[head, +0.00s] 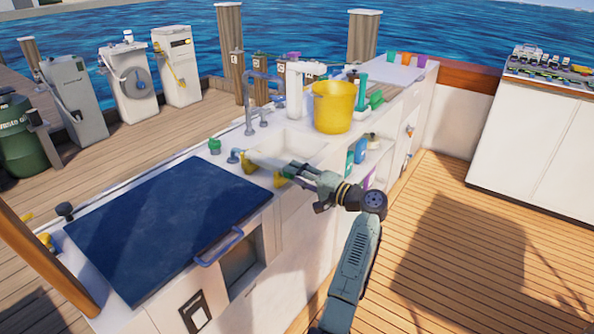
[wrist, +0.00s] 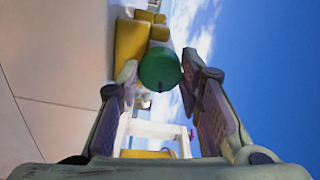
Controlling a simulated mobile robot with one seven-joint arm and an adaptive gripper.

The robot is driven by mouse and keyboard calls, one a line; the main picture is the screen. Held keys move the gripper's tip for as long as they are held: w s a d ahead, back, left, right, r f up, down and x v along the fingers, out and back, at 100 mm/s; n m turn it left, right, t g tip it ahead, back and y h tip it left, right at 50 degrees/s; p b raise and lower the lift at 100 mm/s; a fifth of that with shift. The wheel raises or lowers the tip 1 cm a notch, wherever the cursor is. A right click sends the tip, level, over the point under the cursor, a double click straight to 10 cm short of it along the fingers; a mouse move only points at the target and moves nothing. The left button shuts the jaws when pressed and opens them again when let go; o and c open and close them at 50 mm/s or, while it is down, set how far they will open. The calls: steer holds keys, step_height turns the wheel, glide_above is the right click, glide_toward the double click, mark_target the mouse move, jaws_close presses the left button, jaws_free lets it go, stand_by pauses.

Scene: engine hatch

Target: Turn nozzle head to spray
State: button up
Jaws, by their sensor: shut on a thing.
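The nozzle head appears as a round, dark green part (wrist: 159,69) between the fingertips in the wrist view. Yellow parts (wrist: 131,40) sit just beyond and to the left of it. My gripper (wrist: 160,75) is shut on the green nozzle head, with one finger on either side. In the head view my gripper (head: 290,172) is at the front edge of the counter near the sink, with a small yellow part (head: 282,171) at its tips. The green part cannot be made out there, and whether it is set to spray cannot be told.
The white counter (head: 185,172) carries a dark blue hatch lid (head: 165,220) with a blue handle. A sink (head: 287,146), a tap (head: 250,115), a green knob (head: 214,146) and a yellow bucket (head: 334,106) are near. The wooden deck (head: 450,240) at right is clear.

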steer(key=shift+m+p, duration=0.6)
steer(key=shift+m, duration=0.5)
steer(key=o, duration=1.2)
steer(key=v, duration=1.2)
